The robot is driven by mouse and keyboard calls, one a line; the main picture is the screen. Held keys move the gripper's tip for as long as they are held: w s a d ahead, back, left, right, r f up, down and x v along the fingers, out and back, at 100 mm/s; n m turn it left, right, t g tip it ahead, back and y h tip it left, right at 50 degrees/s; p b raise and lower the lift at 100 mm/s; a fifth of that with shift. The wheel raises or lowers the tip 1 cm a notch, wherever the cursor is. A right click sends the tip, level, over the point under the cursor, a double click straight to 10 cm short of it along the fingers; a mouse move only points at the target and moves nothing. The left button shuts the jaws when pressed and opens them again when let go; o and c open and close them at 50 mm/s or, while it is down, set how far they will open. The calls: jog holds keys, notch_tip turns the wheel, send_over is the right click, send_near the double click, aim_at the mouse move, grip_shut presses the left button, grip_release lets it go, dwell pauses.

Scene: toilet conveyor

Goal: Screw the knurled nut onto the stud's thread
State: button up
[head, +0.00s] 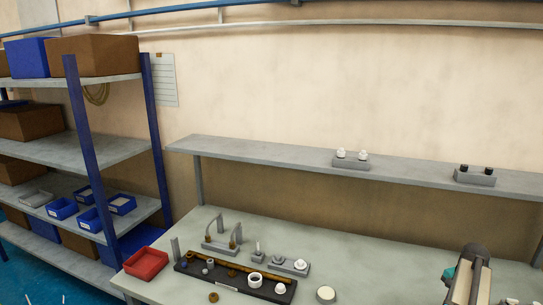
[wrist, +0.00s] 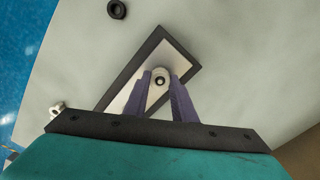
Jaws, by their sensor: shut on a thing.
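In the wrist view, my gripper (wrist: 159,82) has its two purple fingers shut on a small pale metal round piece with a dark centre, which looks like the knurled nut (wrist: 160,73). The held piece is over a dark-edged rectangular plate (wrist: 179,51) with a pale top. A bright spot shows in its dark centre; I cannot tell whether that is the stud's end or whether the thread is engaged. In the head view, part of my arm is at the lower right, and my fingertips and the held piece cannot be made out.
In the head view, a black tray (head: 262,289) with several rings and small parts is on the bench (head: 385,262), beside a red bin (head: 146,263). A grey shelf (head: 300,156) runs behind. In the wrist view, a dark ring (wrist: 116,9) lies beyond the plate.

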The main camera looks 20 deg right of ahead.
jog(key=o, duration=0.7)
jog(key=shift+m, duration=0.3)
jog(key=shift+c, duration=0.2)
jog(key=shift+r, duration=0.1)
jog(key=shift+r+p, duration=0.75)
jog(key=shift+r, duration=0.65)
jog(key=shift+o, duration=0.4)
jog(key=o, duration=0.5)
jog(key=shift+r, duration=0.1)
jog(key=shift+r, duration=1.4)
